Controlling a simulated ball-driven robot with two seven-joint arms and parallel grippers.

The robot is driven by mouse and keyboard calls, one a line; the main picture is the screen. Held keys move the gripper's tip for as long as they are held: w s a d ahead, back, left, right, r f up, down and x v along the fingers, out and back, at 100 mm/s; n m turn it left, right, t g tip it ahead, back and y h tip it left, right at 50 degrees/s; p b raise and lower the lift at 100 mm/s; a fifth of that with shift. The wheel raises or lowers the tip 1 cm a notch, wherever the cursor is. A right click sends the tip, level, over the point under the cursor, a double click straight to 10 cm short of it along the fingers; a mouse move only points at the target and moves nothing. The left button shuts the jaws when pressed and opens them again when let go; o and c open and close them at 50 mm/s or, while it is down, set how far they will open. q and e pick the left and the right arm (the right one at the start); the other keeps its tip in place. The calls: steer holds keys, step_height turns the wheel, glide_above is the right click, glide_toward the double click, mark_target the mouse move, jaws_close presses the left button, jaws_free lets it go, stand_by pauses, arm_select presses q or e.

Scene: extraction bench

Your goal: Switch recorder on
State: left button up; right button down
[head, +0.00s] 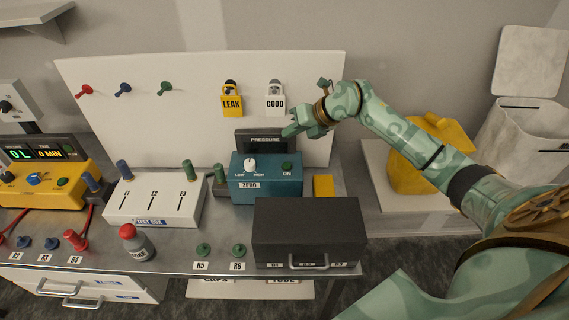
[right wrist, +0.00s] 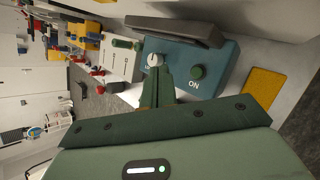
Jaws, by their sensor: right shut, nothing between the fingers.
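The recorder is a teal box (head: 266,188) with a white LOW/HIGH knob (head: 250,165), a ZERO label and a green ON button (head: 287,167). A dark display marked PRESSURE (head: 264,141) stands at its back, and its screen looks unlit. My right gripper (head: 290,132) is shut and empty, above the back of the box and apart from the button. In the right wrist view its closed fingers (right wrist: 158,86) point toward the knob (right wrist: 155,60), with the ON button (right wrist: 197,71) to their right. My left gripper is not in view.
A dark grey box (head: 308,225) stands in front of the recorder, and a yellow block (head: 323,186) lies to its right. A white switch box (head: 153,203) stands at left. LEAK (head: 231,104) and GOOD (head: 275,103) tags hang on the white panel behind.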

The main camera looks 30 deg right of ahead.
steer(key=f+b, duration=0.1)
steer(key=f, duration=0.1)
steer(key=b, duration=0.5)
glide_above(290, 166)
step_height(290, 166, down, 6)
steer(key=shift+f+b, duration=0.35)
steer(key=shift+f, duration=0.1)
stand_by(0.7)
steer(key=shift+f, duration=0.15)
stand_by(0.6)
steer(key=shift+f, duration=0.25)
